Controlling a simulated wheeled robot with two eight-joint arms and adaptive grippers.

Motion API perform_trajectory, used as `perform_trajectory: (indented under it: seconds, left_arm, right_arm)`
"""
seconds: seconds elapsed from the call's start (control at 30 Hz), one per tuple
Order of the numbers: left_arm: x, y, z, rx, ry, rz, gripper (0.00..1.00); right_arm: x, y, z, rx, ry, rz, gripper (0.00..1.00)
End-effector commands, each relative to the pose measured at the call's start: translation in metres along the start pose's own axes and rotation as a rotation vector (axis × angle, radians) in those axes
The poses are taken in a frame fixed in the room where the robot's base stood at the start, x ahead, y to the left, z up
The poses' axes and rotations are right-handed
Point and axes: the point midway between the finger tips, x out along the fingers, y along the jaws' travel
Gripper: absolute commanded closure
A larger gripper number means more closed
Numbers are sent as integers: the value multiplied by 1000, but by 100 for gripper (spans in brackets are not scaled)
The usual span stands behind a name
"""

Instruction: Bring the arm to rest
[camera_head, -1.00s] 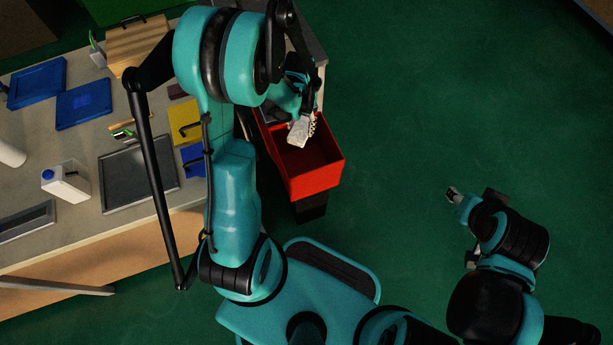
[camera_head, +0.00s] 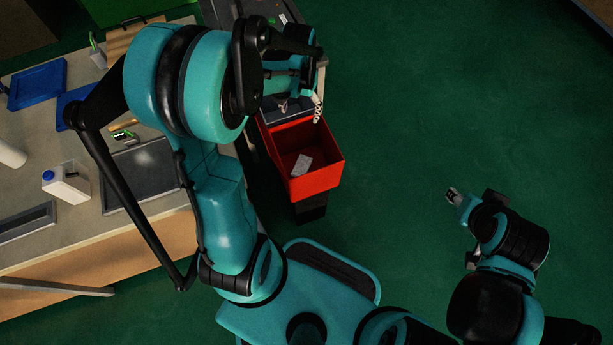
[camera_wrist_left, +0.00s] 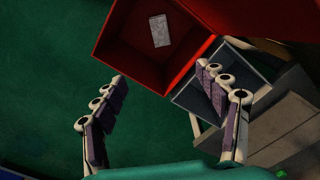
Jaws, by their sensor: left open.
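My left gripper (camera_head: 300,106) is above the back edge of the red bin, largely hidden by my own arm in the head view. In the left wrist view the left gripper (camera_wrist_left: 168,105) has its two fingers wide apart with nothing between them. A grey-white block (camera_head: 302,164) lies on the floor of the red bin (camera_head: 322,180). The block also shows in the left wrist view (camera_wrist_left: 160,30), beyond the fingertips. My right gripper (camera_head: 453,195) is at the right over the green floor; its fingers are too small to read.
A grey bin (camera_wrist_left: 205,88) adjoins the red bin. The workbench at left holds a white jug (camera_head: 66,183), a dark framed tray (camera_head: 150,172), a blue tray (camera_head: 37,84) and a wooden box (camera_head: 128,35). The green floor at right is clear around the right arm.

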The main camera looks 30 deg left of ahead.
Motion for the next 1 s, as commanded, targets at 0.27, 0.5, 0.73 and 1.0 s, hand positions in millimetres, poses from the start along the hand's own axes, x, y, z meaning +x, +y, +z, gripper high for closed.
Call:
perform_trajectory:
  seconds: [0.27, 0.5, 0.73, 1.0]
  left_arm:
    - [-36, 0, 0, 0, 0, 0, 27]
    - [-39, 0, 0, 0, 0, 0, 27]
    - [-39, 0, 0, 0, 0, 0, 27]
    - [-56, 12, 12, 13, 58, -6, 27]
  right_arm:
    - [0, 0, 0, 0, 0, 0, 58]
    - [0, 0, 0, 0, 0, 0, 58]
    - [0, 0, 0, 0, 0, 0, 58]
    - [0, 0, 0, 0, 0, 0, 58]
